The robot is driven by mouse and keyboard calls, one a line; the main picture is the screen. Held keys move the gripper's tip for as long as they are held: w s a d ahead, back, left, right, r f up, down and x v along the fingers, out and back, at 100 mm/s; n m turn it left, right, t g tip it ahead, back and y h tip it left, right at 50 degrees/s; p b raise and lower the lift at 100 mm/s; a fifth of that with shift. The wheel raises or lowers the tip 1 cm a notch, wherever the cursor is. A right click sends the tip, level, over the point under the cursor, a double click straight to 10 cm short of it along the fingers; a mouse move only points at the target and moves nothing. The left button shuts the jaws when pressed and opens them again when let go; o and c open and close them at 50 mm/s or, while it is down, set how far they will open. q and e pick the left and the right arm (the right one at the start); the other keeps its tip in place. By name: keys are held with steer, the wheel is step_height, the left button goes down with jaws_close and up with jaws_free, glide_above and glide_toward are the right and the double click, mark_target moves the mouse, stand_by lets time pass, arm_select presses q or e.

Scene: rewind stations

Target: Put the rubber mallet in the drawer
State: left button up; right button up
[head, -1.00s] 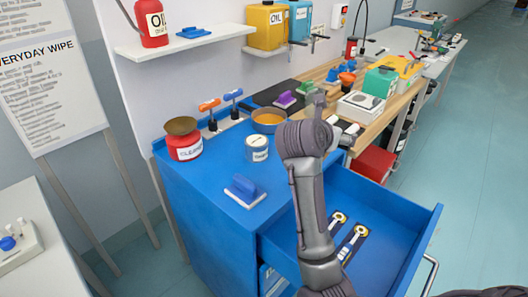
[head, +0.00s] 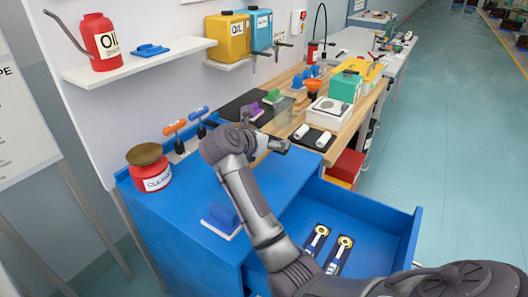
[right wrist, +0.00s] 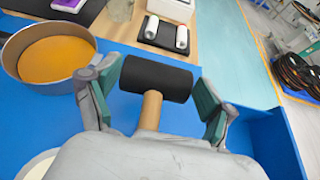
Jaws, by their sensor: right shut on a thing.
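In the head view the right gripper (head: 274,144) is small, above the back right part of the blue cabinet top (head: 185,213). The drawer (head: 402,245) is pulled open in front of the cabinet, lower than the gripper. My left gripper is not in view.
A wooden bench (head: 355,115) with several objects lies behind. The drawer has clear floor space.

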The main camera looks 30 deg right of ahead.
steer(key=shift+w+a+f, duration=0.2)
steer(key=shift+w+a, duration=0.05)
steer(key=shift+a, duration=0.1)
steer(key=shift+a+f, duration=0.1)
steer(key=shift+f, duration=0.05)
step_height(320, 180, down, 3)
steer(key=shift+f+p, duration=0.15)
steer(key=shift+p, duration=0.25)
steer(key=shift+f, duration=0.3)
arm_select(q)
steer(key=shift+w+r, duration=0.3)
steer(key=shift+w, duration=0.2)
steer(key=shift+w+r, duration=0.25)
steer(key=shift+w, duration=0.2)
arm_select(e)
steer(key=shift+a+f, duration=0.1)
steer(key=shift+f, duration=0.1)
steer(key=o, duration=1.3)
steer(key=shift+c, duration=0.2)
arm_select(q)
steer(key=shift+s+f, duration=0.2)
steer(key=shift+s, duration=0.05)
